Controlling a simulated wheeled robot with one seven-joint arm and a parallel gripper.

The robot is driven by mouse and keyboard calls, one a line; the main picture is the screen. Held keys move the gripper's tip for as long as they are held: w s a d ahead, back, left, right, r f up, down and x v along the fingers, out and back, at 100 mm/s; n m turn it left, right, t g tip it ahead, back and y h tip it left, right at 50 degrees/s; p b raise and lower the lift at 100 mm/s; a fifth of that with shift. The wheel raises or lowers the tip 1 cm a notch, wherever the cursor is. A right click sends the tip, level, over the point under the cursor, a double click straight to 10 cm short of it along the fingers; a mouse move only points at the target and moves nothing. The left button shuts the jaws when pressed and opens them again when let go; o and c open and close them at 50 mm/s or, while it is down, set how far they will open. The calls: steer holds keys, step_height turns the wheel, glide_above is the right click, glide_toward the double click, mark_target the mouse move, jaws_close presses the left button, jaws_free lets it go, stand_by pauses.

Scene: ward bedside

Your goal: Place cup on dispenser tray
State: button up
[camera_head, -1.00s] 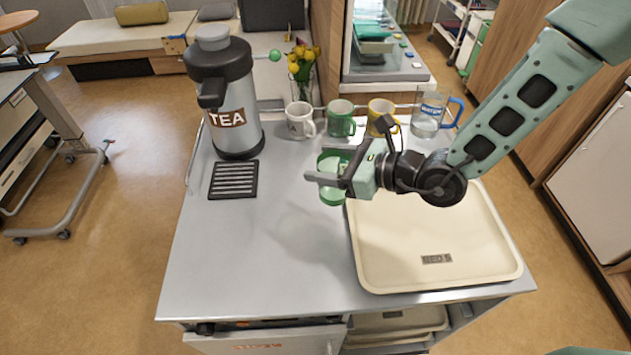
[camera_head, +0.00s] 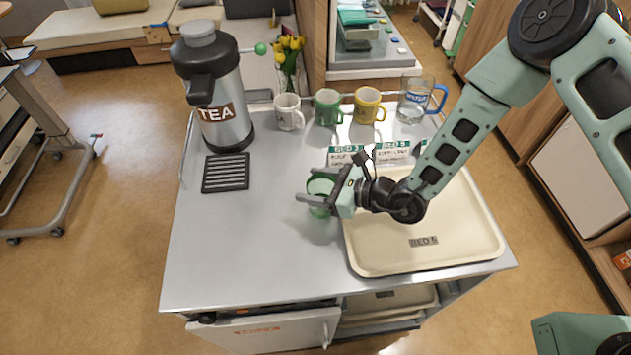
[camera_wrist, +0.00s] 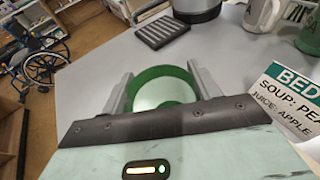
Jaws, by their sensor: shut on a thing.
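My gripper (camera_head: 328,200) is shut on a green cup (camera_head: 319,188), holding it over the trolley top beside the left edge of the cream tray. The wrist view shows the cup (camera_wrist: 163,84) between the two fingers, with its green rim and pale inside. The dispenser tray, a dark slatted square (camera_head: 226,172), lies at the foot of the tea dispenser (camera_head: 217,105), left of my gripper. The slatted tray (camera_wrist: 162,32) also shows at the top of the wrist view, with nothing on it.
A white mug (camera_head: 288,112), a green mug (camera_head: 327,106), a yellow mug (camera_head: 367,106) and a water jug (camera_head: 414,103) stand along the back. The cream tray (camera_head: 440,258) lies at right, near two meal cards (camera_head: 393,152). The grey top (camera_head: 235,245) is clear between cup and slatted tray.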

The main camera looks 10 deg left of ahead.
steer(key=shift+f, duration=0.2)
steer(key=o, duration=1)
steer(key=shift+r, duration=0.15)
